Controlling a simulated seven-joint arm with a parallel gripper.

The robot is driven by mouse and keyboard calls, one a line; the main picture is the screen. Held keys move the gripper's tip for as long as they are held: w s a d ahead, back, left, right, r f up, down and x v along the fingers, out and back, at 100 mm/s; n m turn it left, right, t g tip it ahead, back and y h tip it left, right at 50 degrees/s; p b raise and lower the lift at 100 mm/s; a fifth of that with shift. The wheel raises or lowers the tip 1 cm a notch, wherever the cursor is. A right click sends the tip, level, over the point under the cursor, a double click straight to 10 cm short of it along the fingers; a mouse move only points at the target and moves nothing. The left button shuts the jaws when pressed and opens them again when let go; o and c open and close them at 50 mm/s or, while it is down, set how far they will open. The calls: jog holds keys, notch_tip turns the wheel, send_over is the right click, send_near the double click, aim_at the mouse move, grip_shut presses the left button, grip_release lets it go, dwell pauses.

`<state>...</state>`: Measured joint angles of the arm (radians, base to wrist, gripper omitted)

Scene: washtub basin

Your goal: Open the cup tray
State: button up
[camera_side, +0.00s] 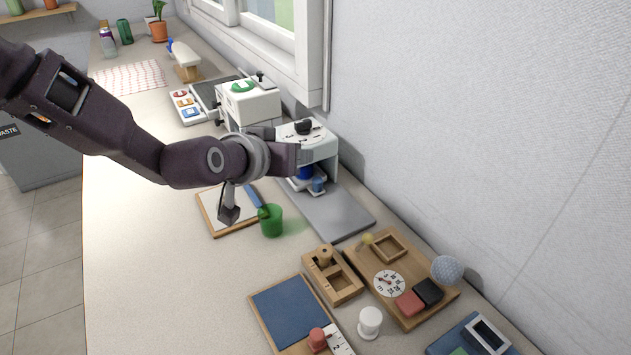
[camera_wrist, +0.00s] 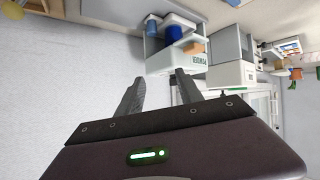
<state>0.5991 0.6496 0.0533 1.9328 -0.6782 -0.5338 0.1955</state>
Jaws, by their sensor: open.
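The white machine (camera_side: 322,147) with a dial on top stands by the wall, partly behind my gripper. A small blue cup (camera_side: 318,185) sits low at its front on a white ledge that looks like the cup tray (camera_side: 310,193). In the wrist view the machine (camera_wrist: 157,58) appears beyond my fingers, with a dark blue cylinder (camera_wrist: 175,33) and a tan block (camera_wrist: 194,49). My gripper (camera_wrist: 158,75) is open, with nothing between its fingers, apart from the machine in that view.
A grey mat (camera_side: 335,212) lies in front of the machine. A green cup (camera_side: 271,220) and a clipboard (camera_side: 215,213) are below my arm. A second white machine (camera_side: 250,105) stands behind. Wooden trays (camera_side: 333,283) and a board (camera_side: 404,312) fill the front counter. The wall is close on the right.

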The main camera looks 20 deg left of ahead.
jog(key=t+y, duration=0.2)
send_near(317, 182)
jog(key=shift+r+x, duration=0.25)
jog(key=shift+x, duration=0.8)
jog(key=x, duration=0.7)
jog(key=shift+w+a+f, duration=0.1)
jog(key=shift+w+f, duration=0.05)
jog(key=shift+c, duration=0.4)
grip_shut()
